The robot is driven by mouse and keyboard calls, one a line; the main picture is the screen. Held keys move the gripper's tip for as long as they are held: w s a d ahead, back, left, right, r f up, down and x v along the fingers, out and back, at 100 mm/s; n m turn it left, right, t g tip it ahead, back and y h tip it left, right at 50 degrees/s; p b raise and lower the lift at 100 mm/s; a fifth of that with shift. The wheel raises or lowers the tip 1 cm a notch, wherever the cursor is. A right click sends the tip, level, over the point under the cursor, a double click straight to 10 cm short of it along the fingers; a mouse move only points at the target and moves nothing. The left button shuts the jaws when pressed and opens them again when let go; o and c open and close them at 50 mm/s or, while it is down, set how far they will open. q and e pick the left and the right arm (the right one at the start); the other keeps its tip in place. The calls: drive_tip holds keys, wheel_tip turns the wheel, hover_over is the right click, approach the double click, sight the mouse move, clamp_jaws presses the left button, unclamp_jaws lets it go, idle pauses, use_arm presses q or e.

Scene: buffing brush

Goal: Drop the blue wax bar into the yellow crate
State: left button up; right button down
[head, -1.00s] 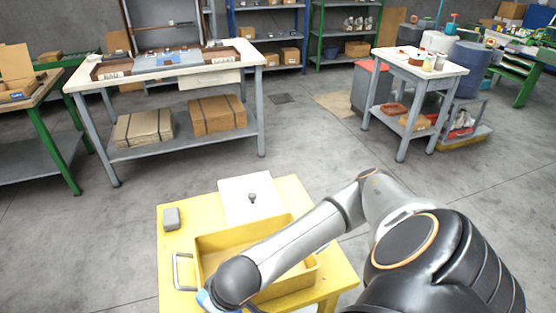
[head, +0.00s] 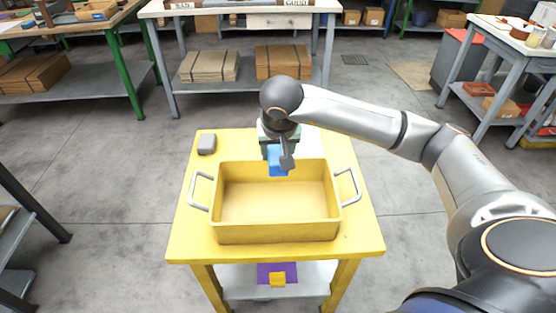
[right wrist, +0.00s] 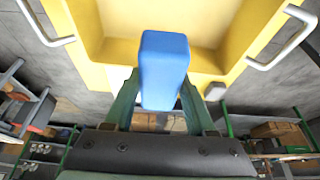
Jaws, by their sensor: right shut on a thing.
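The blue wax bar (head: 277,160) is held in my right gripper (head: 279,163), at the far side of the yellow crate in the head view. In the right wrist view the blue bar (right wrist: 164,70) stands out between the two fingers, with the crate wall behind it. The yellow crate (head: 275,232) sits on a yellow table and its visible inside is empty. It has a metal handle at each end. The bar appears to be near the crate's far rim; its exact height above it is hard to tell. My left gripper is not in view.
The yellow table (head: 360,240) also carries a grey block (head: 206,144) at its back left. A purple item with a yellow block (head: 277,280) lies on the lower shelf. A workbench (head: 240,10) stands behind and another (head: 510,50) at the right.

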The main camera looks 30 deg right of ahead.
drive_tip(key=shift+f+b, duration=0.4)
drive_tip(key=shift+f, duration=0.3)
use_arm(q)
drive_tip(key=b, duration=0.1)
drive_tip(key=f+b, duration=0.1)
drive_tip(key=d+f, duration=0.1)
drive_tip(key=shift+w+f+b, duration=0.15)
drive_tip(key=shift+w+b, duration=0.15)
drive_tip(key=shift+b, duration=0.1)
use_arm(e)
wheel_tip(320, 180, down, 4)
drive_tip(key=shift+f, duration=0.2)
drive_tip(key=c, duration=0.6)
unclamp_jaws()
drive_tip(key=shift+c, duration=0.2)
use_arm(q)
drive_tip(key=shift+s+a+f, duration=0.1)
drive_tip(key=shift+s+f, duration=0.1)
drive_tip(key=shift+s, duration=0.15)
use_arm(e)
drive_tip(key=o, duration=0.5)
